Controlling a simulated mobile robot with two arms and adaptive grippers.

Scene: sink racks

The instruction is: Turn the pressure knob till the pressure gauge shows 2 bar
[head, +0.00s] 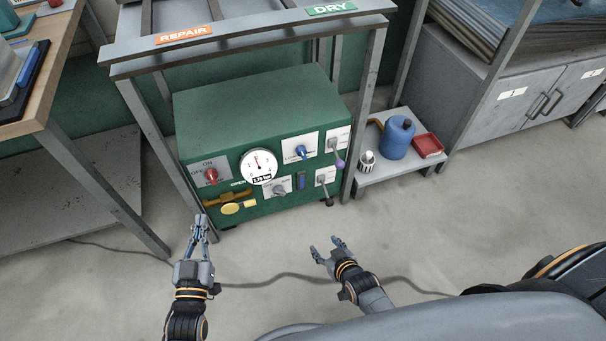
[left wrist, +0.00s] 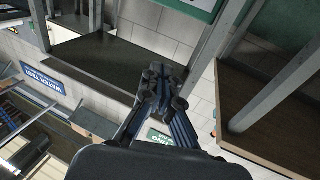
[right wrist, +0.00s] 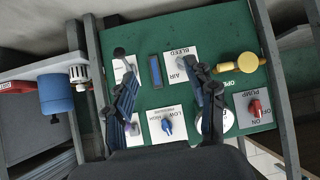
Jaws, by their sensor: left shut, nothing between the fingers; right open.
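The pressure gauge (head: 258,166) is a round white dial on the green machine (head: 262,105); its needle points nearly straight up, and the small readout seems to say 1.75 bar. The blue pressure knob (head: 301,152) sits on a white plate to its right. The right wrist view shows the knob (right wrist: 167,126) and part of the gauge (right wrist: 229,122) behind a finger. My right gripper (head: 327,247) is open and empty, in front of the machine and apart from the knob. My left gripper (head: 201,220) is shut and empty near the machine's front left corner; its fingers meet in the left wrist view (left wrist: 165,78).
The machine also carries a red pump knob (head: 211,175), a yellow valve handle (head: 230,208), a grey air knob (head: 279,190) and purple-tipped (head: 340,163) and black levers. A grey frame surrounds it. A low shelf at right holds a blue can (head: 397,138) and red tray (head: 428,145).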

